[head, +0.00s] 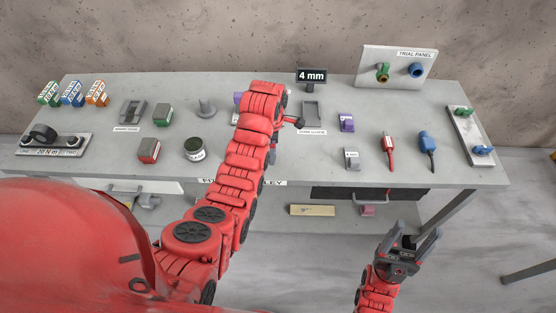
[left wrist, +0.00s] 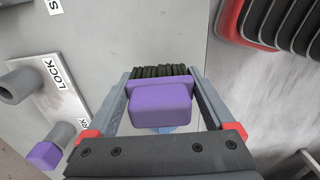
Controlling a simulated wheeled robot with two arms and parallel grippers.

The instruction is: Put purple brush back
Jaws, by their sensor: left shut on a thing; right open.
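The purple brush (left wrist: 160,103), a purple block with dark bristles, is between the fingers of my left gripper (left wrist: 162,84) in the left wrist view. That gripper is shut on it. In the head view my left arm reaches over the table and hides that gripper; a purple patch (head: 238,97) shows beside the arm, and I cannot tell what it belongs to. A separate purple block (head: 347,122) stands right of the arm. My right gripper (head: 413,241) is open and empty in front of the table.
The grey table (head: 215,172) carries a dark stand (head: 311,113), a grey block (head: 352,158), red (head: 388,145) and blue (head: 427,144) tools, a round tin (head: 195,149) and several blocks at left. A "4 mm" sign (head: 311,76) and trial panel (head: 397,67) stand behind.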

